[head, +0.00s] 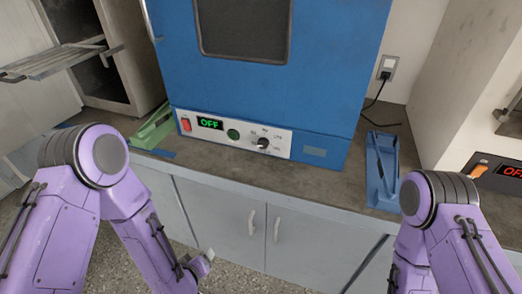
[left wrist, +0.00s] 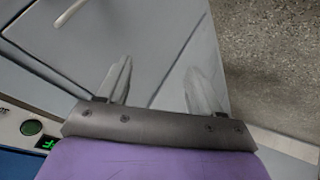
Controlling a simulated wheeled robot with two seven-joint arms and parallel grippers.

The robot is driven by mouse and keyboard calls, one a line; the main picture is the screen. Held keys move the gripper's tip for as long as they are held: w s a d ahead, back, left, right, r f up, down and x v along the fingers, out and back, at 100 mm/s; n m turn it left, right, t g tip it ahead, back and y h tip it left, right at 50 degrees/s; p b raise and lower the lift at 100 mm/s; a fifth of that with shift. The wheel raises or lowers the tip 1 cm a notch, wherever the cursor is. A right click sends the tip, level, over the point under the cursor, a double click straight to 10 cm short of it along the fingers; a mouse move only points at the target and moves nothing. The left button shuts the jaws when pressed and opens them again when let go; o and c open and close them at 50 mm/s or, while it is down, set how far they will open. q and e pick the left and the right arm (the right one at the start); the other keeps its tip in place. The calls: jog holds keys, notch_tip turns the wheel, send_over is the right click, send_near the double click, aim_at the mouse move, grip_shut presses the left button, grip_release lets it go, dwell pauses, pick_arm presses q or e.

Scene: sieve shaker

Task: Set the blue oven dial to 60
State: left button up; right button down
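The blue oven (head: 330,70) stands on the counter, with a white control panel low on its front. The black dial (head: 262,143) is on the right part of this panel, with small marks around it too blurred to read. Its pointer direction cannot be told. The green display (head: 210,123) reads OFF. My left gripper (head: 203,264) is below and left of the dial, in front of the cabinet doors, touching nothing. In the left wrist view its two fingers (left wrist: 160,85) are apart with nothing between them. My right gripper is out of view.
A red switch (head: 186,125) and a green round button (head: 233,134) share the panel. A green rack (head: 154,128) stands left of the oven, a blue stand (head: 382,172) right of it. Another device (head: 495,172) with a red display is at far right. Cabinet handles (head: 251,222) project below the counter.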

pick_arm(q)
jog(key=w+d+r+n+t+h, duration=0.15)
jog(key=w+d+r+t, duration=0.25)
jog(key=w+d+r, duration=0.4)
jog(key=n+t+h, duration=0.4)
jog(key=n+t, duration=0.1)
send_near(262, 145)
jog(key=shift+n+y, duration=0.25)
jog(key=p+x, duration=0.1)
jog(key=x, duration=0.8)
jog(key=shift+d, duration=0.2)
jog(key=c, duration=1.1)
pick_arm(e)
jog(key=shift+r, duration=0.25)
